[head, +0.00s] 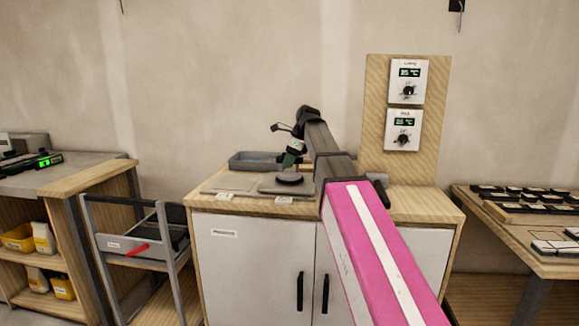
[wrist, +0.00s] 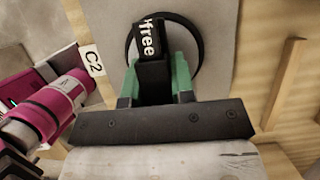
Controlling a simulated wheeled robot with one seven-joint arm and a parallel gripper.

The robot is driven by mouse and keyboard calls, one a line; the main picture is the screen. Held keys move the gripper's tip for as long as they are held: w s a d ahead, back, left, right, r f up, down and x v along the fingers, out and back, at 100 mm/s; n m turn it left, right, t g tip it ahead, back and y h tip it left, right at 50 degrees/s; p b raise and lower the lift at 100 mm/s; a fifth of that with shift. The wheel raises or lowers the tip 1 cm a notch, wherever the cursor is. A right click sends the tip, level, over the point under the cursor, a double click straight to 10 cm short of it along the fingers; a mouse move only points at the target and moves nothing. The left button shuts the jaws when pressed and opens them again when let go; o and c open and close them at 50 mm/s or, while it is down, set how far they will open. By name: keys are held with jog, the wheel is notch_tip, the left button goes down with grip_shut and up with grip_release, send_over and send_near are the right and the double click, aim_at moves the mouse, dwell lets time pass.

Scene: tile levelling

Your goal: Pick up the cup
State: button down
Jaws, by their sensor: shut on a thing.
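The cup looks like a black suction cup, with a round dark base (head: 289,179) on a grey plate on the cabinet top. In the wrist view its black handle (wrist: 153,75) bears white letters reading "free", and the round rim (wrist: 199,45) shows behind it. My gripper (head: 292,158) reaches down over the cup from above; in the wrist view the green fingers of my gripper (wrist: 154,82) are shut on the handle from both sides. Whether the base touches the plate cannot be told for sure.
The grey plate (wrist: 232,70) lies under the cup, beside a label reading C2 (wrist: 93,60). A grey tray (head: 252,160) stands behind. A wooden panel with two control boxes (head: 403,130) rises at the right. A trolley (head: 140,235) stands left of the cabinet (head: 250,260).

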notch_tip(320, 180, up, 3)
jog(key=shift+w+r, duration=0.1)
jog(key=s+a+r, duration=0.6)
jog(key=a, duration=0.3)
notch_tip(320, 180, up, 8)
jog(key=s, duration=0.1)
jog(key=shift+a, duration=0.3)
dwell(0.6)
